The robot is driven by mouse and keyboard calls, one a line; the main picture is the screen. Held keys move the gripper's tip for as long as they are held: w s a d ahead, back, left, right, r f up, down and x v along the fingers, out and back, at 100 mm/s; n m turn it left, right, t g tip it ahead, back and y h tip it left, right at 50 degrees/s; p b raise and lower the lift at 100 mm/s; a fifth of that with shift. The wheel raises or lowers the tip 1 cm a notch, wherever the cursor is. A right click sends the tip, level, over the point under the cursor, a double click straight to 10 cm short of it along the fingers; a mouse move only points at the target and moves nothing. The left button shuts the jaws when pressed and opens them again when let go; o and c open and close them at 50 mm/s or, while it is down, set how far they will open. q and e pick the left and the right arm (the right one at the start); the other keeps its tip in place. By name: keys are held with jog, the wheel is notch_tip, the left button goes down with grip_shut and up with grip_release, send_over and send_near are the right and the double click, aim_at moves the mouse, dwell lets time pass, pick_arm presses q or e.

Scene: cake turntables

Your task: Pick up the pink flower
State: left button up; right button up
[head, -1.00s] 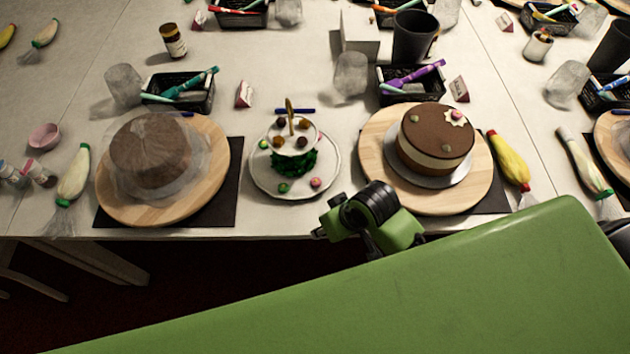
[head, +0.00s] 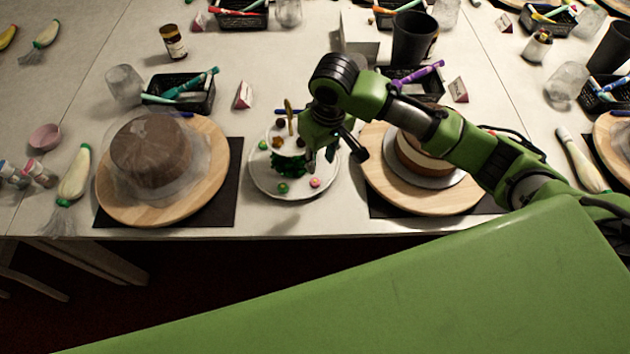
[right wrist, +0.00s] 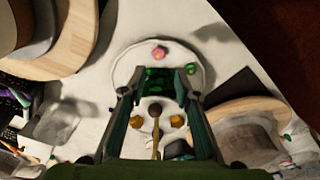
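The small pink flower (head: 315,182) lies on the front right part of the white plate (head: 264,184). In the right wrist view the pink flower (right wrist: 159,53) is near the far rim of the plate (right wrist: 125,68). My right gripper (head: 334,158) is above the plate's right side, behind the flower in the head view. In the right wrist view my right gripper (right wrist: 158,88) has its fingers spread, with nothing held between them. The flower shows beyond the fingertips, apart from them. My left gripper is not in view.
A covered brown cake (head: 150,150) on a wooden turntable is to the left. Another cake (head: 412,155) on a turntable (head: 377,185) is to the right, partly behind my arm.

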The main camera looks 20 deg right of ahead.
send_over(315, 181)
jog(key=s, duration=0.2)
notch_tip(315, 181, down, 7)
jog(key=shift+w+d+r, duration=0.15)
jog(key=shift+w+f+p, duration=0.25)
jog(key=shift+f+p, duration=0.2)
jog(key=shift+f, duration=0.1)
jog(key=f, duration=0.2)
jog(key=w+f, duration=0.1)
jog(key=f, duration=0.1)
jog(key=shift+f+p, duration=0.1)
jog(key=shift+p, duration=0.25)
jog(key=c, duration=0.5)
